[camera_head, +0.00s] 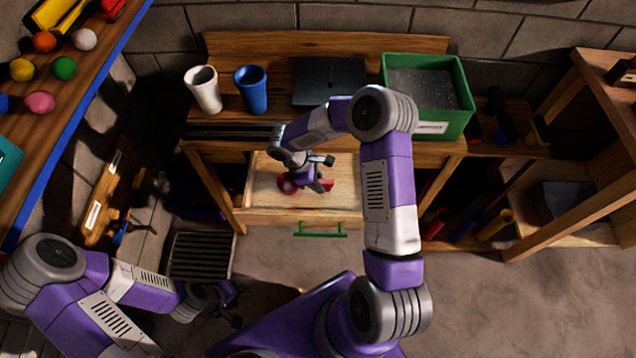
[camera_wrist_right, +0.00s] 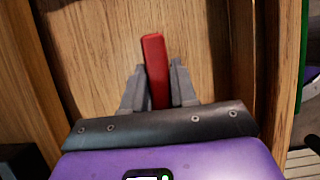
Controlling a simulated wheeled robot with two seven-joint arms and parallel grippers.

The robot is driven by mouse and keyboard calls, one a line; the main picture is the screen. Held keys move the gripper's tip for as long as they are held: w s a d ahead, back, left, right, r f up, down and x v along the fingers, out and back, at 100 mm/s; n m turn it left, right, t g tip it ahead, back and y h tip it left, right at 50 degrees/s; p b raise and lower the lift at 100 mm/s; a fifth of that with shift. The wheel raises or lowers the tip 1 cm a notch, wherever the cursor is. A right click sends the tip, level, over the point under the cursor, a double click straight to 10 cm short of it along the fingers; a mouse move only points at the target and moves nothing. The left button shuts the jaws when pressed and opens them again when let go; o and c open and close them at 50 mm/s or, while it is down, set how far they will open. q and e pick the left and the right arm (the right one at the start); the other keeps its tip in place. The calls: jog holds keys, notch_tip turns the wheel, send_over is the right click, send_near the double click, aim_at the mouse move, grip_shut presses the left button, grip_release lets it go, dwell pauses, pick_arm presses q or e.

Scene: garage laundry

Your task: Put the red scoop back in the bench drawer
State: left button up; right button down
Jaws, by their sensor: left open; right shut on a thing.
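The bench drawer (camera_head: 262,215) is pulled open below the bench top, with a green handle (camera_head: 320,230) on its front. My right gripper (camera_head: 318,180) is down over the drawer's inside. It is shut on the red scoop (camera_head: 288,186); in the right wrist view the scoop's red handle (camera_wrist_right: 155,65) sits between the two fingers (camera_wrist_right: 158,88), with the wooden drawer bottom (camera_wrist_right: 100,50) behind it. I cannot tell whether the scoop touches the drawer bottom. My left gripper (camera_head: 222,302) is open and empty at the lower left, low over the floor and well away from the drawer.
A shelf with coloured balls (camera_head: 64,68) is at left, a wooden rack (camera_head: 575,140) at right.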

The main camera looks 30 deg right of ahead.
jog(key=shift+f, duration=0.1)
jog(key=shift+f, duration=0.15)
jog(key=c, duration=0.9)
grip_release()
jog(key=shift+r, duration=0.2)
jog(key=shift+w+a+r, duration=0.1)
jog(key=shift+w+r, duration=0.1)
jog(key=shift+r, duration=0.15)
jog(key=p+v, duration=0.2)
jog(key=v, duration=0.9)
jog(key=shift+a+p, duration=0.15)
jog(key=shift+p, duration=0.2)
